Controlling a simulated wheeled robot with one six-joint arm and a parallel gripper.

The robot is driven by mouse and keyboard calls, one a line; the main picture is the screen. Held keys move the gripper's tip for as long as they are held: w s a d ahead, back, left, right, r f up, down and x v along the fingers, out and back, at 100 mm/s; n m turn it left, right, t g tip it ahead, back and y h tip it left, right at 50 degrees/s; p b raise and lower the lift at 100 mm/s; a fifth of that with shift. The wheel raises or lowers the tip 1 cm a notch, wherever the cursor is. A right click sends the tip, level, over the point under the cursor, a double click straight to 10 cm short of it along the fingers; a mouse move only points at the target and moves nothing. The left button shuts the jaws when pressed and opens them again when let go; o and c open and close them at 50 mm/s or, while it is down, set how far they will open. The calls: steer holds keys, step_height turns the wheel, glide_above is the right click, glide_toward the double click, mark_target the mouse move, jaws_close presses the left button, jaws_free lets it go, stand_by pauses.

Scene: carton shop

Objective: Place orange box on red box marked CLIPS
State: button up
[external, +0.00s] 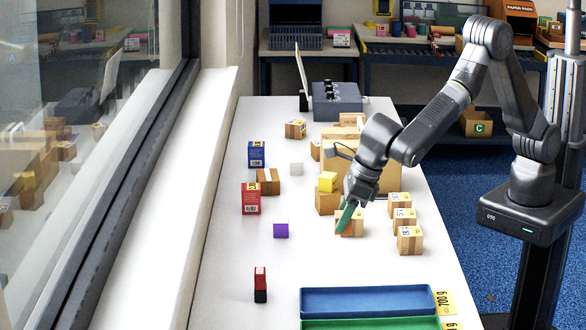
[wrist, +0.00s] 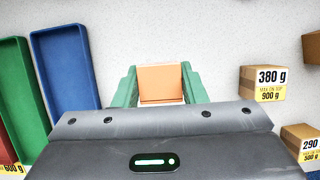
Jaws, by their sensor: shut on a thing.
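My gripper (external: 346,216) has green fingers and is shut on the orange box (wrist: 161,83), one finger on each side of it. In the external view the orange box (external: 354,228) is partly behind a finger, at or close to the white table top; I cannot tell whether it touches. A red box (external: 251,204) with a yellow label and a white patch stands upright on the left of the table, left of my gripper. Its lettering is too small to read. Its top looks clear. The wrist view does not show it.
Weight-labelled cartons (external: 410,241) stand right of my gripper. A yellow cube (external: 327,181) sits on a carton behind it. A purple cube (external: 281,230) lies between gripper and red box. Blue (external: 365,300) and green trays (external: 370,324) lie in front. A blue box (external: 256,155) stands behind the red one.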

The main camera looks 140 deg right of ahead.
steer(key=shift+r, duration=0.4)
steer(key=shift+d+r, duration=0.15)
steer(key=shift+d, duration=0.05)
steer(key=d+r+m+p, duration=0.1)
steer(key=d+r+m, duration=0.15)
steer(key=d, duration=1.45)
step_height(320, 180, up, 4)
steer(key=m+g+p, duration=0.1)
steer(key=m, duration=0.1)
glide_above(245, 185)
steer(key=a, duration=0.2)
steer(key=shift+g+h, duration=0.3)
steer(key=f, duration=0.3)
steer(key=f+p, duration=0.1)
steer(key=f, duration=0.5)
steer(key=shift+s+d+f, duration=0.2)
steer(key=shift+s+d, duration=0.05)
steer(key=shift+s, duration=0.1)
steer(key=shift+f, duration=0.2)
steer(key=o, duration=1.1)
